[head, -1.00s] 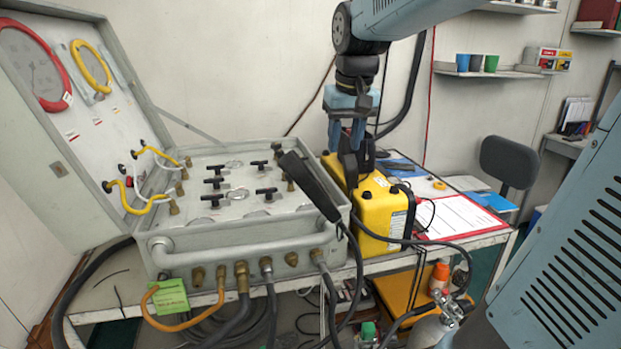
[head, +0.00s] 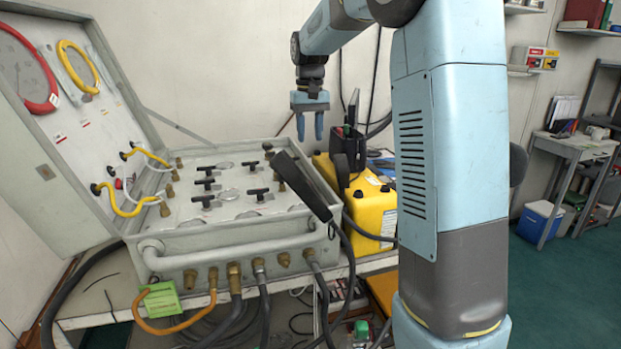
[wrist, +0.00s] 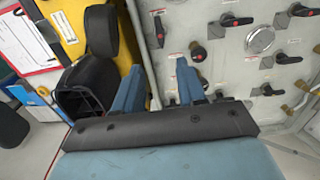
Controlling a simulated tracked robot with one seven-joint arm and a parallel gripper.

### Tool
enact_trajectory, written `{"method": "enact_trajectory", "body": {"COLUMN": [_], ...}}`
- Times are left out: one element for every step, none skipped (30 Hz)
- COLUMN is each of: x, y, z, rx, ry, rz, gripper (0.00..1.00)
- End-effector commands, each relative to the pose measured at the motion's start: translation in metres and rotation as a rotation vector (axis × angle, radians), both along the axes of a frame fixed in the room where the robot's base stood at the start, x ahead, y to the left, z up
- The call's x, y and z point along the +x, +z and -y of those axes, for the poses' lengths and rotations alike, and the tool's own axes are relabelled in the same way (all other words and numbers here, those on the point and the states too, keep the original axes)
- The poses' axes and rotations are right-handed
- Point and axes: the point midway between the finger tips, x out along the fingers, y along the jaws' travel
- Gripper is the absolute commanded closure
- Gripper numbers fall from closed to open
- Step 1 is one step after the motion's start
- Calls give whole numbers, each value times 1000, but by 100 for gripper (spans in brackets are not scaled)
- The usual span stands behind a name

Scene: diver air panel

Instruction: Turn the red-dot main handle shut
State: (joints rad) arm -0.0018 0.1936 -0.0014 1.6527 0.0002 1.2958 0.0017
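The grey air panel (head: 235,228) lies in an open case on the bench, with several black handles on its top, such as a front handle (head: 257,193). In the wrist view, one black handle with a red mark (wrist: 198,52) sits just beyond my right-hand finger. Other handles there also carry red marks, so I cannot tell which is the main one. My gripper (head: 310,125) is open and empty, pointing down above the panel's back right side, near the yellow case. Its two blue fingers also show apart in the wrist view (wrist: 157,88), touching no handle.
A yellow case (head: 375,212) with a black holder (head: 347,150) on top stands close right of the panel. A black slanted bar (head: 300,185) rises over the panel's right edge. The lid (head: 60,185) stands open at left. Hoses hang in front.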

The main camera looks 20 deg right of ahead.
Motion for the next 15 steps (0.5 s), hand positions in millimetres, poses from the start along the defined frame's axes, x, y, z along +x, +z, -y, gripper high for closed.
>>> {"method": "enact_trajectory", "body": {"x": [0,1,1,0,0,0,0,0,0,0,0,0,0,0,0], "y": [-3,-5,-9,-12,-16,-23,-27,-33,-40,-45,-51,-58,-63,-68,-75], "z": [0,0,0,0,0,0,0,0,0,0,0,0,0,0,0], "rx": [0,0,0,0,0,0,0,0,0,0,0,1,1,1,1], "ry": [0,0,0,0,0,0,0,0,0,1,1,1,1,1,1], "rz": [-1,-1,-1,-1,-2,-2,-3,-3,-3,-4,-3,-3,-4,-2,-3], "gripper": [60,60,60,60,60,60,60,60,60,60,60,60,60,60,60]}}
